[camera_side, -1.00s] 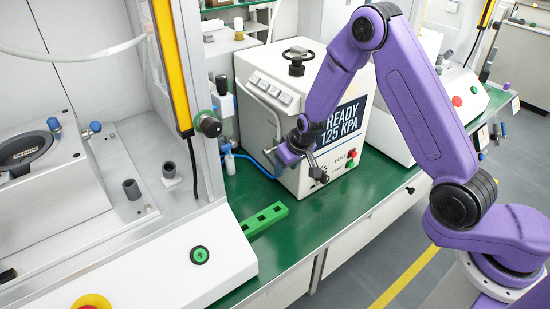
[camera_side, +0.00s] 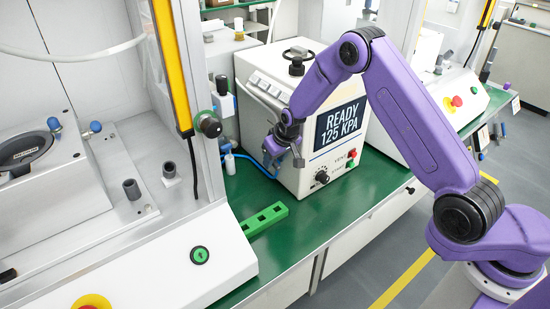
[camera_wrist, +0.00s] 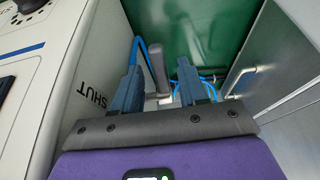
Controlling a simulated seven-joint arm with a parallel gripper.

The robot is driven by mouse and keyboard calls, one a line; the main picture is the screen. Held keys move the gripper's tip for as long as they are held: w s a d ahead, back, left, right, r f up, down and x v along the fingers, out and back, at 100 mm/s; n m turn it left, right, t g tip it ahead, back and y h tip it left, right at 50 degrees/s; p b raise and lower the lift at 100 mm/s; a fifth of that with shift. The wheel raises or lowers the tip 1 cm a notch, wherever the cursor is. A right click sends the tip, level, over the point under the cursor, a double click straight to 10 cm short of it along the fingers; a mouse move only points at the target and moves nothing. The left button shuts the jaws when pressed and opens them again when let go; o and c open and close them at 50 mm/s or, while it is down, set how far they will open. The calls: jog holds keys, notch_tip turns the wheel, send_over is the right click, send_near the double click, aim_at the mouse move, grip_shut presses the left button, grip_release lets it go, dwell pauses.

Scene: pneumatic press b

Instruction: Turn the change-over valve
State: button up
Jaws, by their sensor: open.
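In the wrist view a grey lever (camera_wrist: 156,66) stands between my two blue-grey fingertips, seemingly the change-over valve's handle. Its lower end meets a short grey fitting, partly hidden by my fingers, with blue hoses around it. My gripper (camera_wrist: 160,72) is open, with a finger on each side of the lever; I cannot tell whether either touches it. The word SHUT is printed on the white press box wall (camera_wrist: 107,75) to the left. In the side view my gripper (camera_side: 276,153) is at the front left of the white box (camera_side: 295,100), and the valve is not clearly seen.
The box's front has a READY 125 KPA display (camera_side: 339,124), a black knob (camera_side: 321,177) and red and green buttons. Blue tubing (camera_side: 240,160) runs behind my gripper. A green slotted block (camera_side: 264,219) lies on the green bench. A grey-framed machine stands at left.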

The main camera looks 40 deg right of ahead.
aim_at(278, 166)
jog(key=shift+c, duration=0.3)
grip_shut()
jog(key=shift+s+f+t, duration=0.1)
jog(key=shift+f+t, duration=0.45)
jog(key=shift+t, duration=0.75)
jog(key=shift+f+t, duration=0.3)
jog(key=shift+t, duration=0.5)
jog(key=t, duration=0.1)
jog(key=f+t, duration=0.1)
jog(key=t, duration=0.1)
jog(key=shift+w+f, duration=0.2)
jog(key=shift+f, duration=0.05)
jog(key=shift+w+f+t, duration=0.25)
jog(key=shift+w+t, duration=0.05)
jog(key=shift+t, duration=0.75)
jog(key=shift+w+f+t, duration=0.2)
jog(key=shift+w+t, duration=0.05)
jog(key=shift+t, duration=0.85)
jog(key=shift+w+f+t, duration=0.25)
jog(key=shift+w+t, duration=0.05)
jog(key=shift+t, duration=0.75)
jog(key=shift+w, duration=0.1)
